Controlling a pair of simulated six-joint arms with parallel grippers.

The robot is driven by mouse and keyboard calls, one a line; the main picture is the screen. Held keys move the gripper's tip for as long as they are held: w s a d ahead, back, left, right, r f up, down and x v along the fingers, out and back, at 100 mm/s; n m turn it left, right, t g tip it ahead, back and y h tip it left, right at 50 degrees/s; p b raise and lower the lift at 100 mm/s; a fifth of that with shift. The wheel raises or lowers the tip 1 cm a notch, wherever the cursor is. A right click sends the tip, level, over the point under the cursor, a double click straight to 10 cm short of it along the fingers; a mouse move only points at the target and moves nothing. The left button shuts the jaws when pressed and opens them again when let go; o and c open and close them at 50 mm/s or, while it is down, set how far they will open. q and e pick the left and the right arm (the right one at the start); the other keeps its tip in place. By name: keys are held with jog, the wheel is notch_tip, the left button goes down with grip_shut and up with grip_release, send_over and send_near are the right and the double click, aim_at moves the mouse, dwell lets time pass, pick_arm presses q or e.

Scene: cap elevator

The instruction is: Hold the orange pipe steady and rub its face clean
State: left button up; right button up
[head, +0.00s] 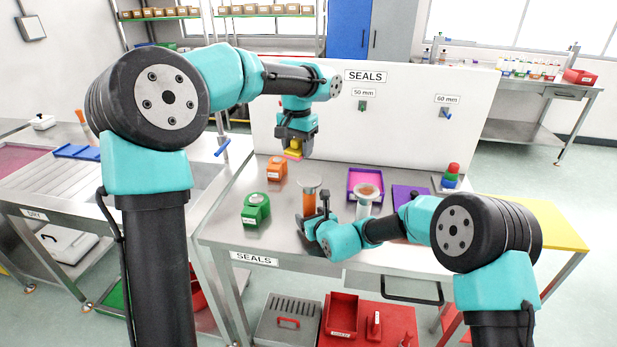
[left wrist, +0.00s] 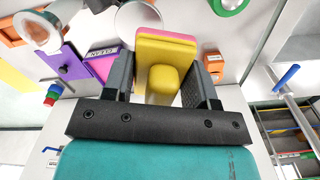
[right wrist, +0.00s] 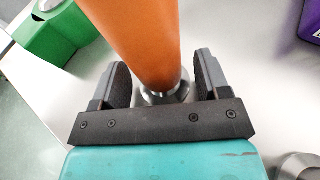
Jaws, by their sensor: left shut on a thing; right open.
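The orange pipe (head: 309,203) stands upright on the steel table, with a round grey flange (head: 311,182) on top. In the right wrist view the orange pipe (right wrist: 137,40) rises between the fingers of my right gripper (right wrist: 157,80), which is open with gaps beside the pipe. My right gripper (head: 315,216) is low at the pipe in the head view. My left gripper (head: 296,146) is shut on a yellow and pink pad (head: 293,154), held above the table, behind and left of the pipe. In the left wrist view the pad's yellow grip (left wrist: 163,80) is between the fingers.
A second flanged pipe (head: 364,204) stands right of the orange one. A green block (head: 256,209) and an orange block (head: 276,170) sit left. A white SEALS panel (head: 300,105) stands behind.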

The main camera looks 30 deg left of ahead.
jog(key=shift+d+r, duration=0.1)
jog(key=v, duration=1.1)
jog(key=shift+s+r, duration=0.1)
jog(key=shift+s, duration=0.05)
jog(key=shift+s+d, duration=0.15)
jog(key=shift+d, duration=0.1)
